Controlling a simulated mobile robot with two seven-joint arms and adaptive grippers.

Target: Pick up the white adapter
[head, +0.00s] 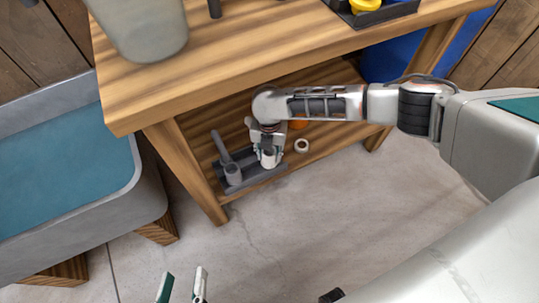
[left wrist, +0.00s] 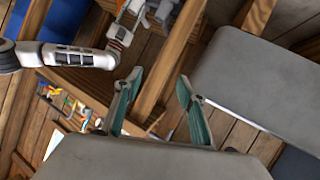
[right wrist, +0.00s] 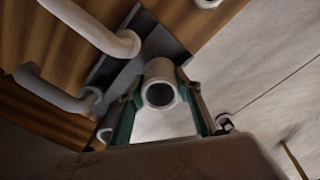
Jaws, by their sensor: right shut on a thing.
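The white adapter (right wrist: 160,70) is a short pipe piece with a round open end and a wider lower part. In the right wrist view it sits between the two fingers of my right gripper (right wrist: 160,112), which is shut on it. In the head view my right gripper (head: 267,158) is at the lower shelf, over the right part of a dark grey tray (head: 262,178); the adapter is largely hidden there. My left gripper (head: 182,287) is open and empty above the floor at the bottom; its spread fingers also show in the left wrist view (left wrist: 157,88).
Grey pipe pieces (head: 233,173) stand at the tray's left. A small white ring-shaped piece (head: 302,145) and an orange thing (head: 298,124) lie on the shelf to the right. The wooden tabletop (head: 250,60) overhangs the shelf. Floor in front is clear.

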